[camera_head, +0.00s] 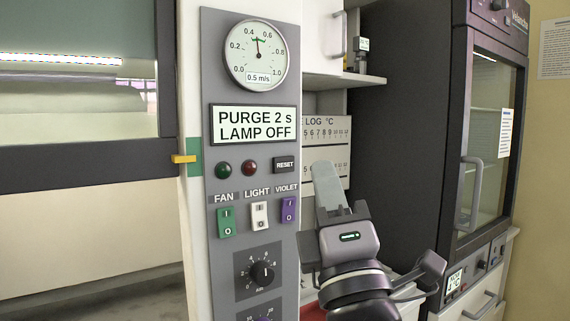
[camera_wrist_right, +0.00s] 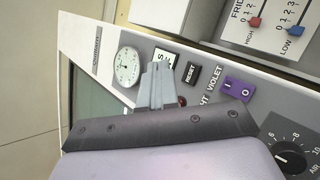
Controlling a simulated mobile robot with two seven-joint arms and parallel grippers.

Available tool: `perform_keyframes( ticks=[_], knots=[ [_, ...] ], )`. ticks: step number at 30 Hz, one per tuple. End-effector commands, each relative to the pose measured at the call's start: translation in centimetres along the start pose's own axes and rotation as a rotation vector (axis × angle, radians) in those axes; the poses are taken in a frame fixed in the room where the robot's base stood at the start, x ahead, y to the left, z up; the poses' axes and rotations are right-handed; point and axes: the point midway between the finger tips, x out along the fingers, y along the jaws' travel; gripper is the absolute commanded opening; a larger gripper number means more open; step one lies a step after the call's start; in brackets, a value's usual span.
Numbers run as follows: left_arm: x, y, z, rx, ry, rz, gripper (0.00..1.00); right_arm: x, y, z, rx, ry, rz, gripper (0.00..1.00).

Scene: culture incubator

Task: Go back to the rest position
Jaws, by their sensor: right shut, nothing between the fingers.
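My right gripper (camera_head: 326,188) is raised in front of the right side of the grey control panel, with its fingers together and empty. In the right wrist view its closed fingers (camera_wrist_right: 157,84) overlap the panel near the gauge and the reset button. I cannot tell from these views whether the fingertips touch anything. My left gripper is not in view.
The control panel (camera_head: 222,105) carries a gauge (camera_head: 256,55), a reset button (camera_head: 285,165), green, white and violet switches and knobs. A hood sash (camera_head: 80,158) is at left.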

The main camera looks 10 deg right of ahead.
Motion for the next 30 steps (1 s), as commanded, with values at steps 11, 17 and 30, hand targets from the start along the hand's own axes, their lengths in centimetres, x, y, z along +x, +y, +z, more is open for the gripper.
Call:
perform_keyframes(
  ticks=[11, 17, 30],
  knots=[
    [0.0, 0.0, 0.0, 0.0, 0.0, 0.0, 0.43, -0.3, -0.9, 0.2, -0.085, -0.015, -0.005, 0.0],
    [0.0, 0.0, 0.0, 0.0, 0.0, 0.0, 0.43, -2.7, -5.2, 0.9, -0.615, -0.051, -0.019, 0.0],
    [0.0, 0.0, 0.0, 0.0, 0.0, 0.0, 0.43, -14.4, -17.9, -3.3, -2.203, 0.308, 0.178, 0.0]
  ],
)
